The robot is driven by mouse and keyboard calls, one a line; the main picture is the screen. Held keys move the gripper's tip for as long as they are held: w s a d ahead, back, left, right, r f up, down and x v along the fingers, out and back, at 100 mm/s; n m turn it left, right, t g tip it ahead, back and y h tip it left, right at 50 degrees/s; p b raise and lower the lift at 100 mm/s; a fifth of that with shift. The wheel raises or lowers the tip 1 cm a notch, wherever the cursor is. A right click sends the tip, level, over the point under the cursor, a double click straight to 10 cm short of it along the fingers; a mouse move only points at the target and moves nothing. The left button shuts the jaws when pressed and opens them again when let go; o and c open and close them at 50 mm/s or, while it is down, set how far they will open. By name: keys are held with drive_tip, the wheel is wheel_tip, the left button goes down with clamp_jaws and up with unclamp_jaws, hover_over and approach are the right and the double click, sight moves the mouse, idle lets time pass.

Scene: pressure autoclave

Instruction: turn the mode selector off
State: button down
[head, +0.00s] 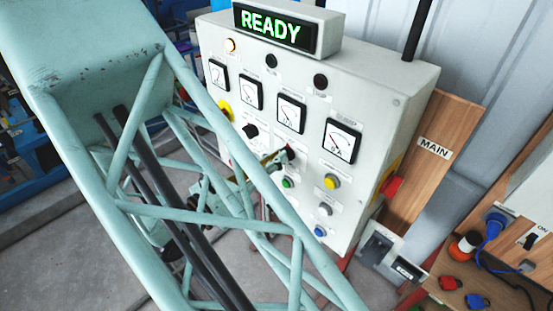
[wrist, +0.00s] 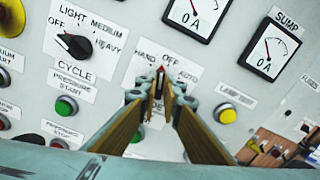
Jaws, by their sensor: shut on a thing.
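The mode selector (wrist: 161,71) is a small knob with a red tip under the labels HAND, OFF and AUTO in the wrist view. Its red tip points up, roughly toward OFF. My gripper (wrist: 160,88) has its two fingers closed around the knob, hiding most of it. The label below is mostly covered by the fingers. In the head view the knob (head: 291,153) shows as a dark and red spot on the grey panel (head: 375,105), with my gripper (head: 278,159) reaching it from the lower left.
A black cycle selector (wrist: 75,44) with LIGHT, MEDIUM and HEAVY is to the left. A green button (wrist: 66,106) and a lamp test button (wrist: 225,113) are close by. Several dial gauges sit above. A lit READY sign (head: 270,27) tops the panel. A red switch (head: 391,186) projects from its right side.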

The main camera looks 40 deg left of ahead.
drive_tip(key=shift+d+m+b, duration=0.15)
drive_tip(key=shift+m+b, duration=1.65)
drive_tip(key=shift+b, duration=1.15)
drive_tip(key=c, duration=2.8)
unclamp_jaws()
drive_tip(key=shift+s, duration=0.15)
drive_tip(key=shift+s+a, duration=0.35)
drive_tip(key=shift+s, duration=1.6)
drive_tip(key=shift+s+a, duration=0.35)
drive_tip(key=shift+s, duration=1.6)
drive_tip(key=shift+s+a, duration=0.35)
drive_tip(key=shift+s, duration=1.6)
drive_tip(key=shift+w, duration=0.1)
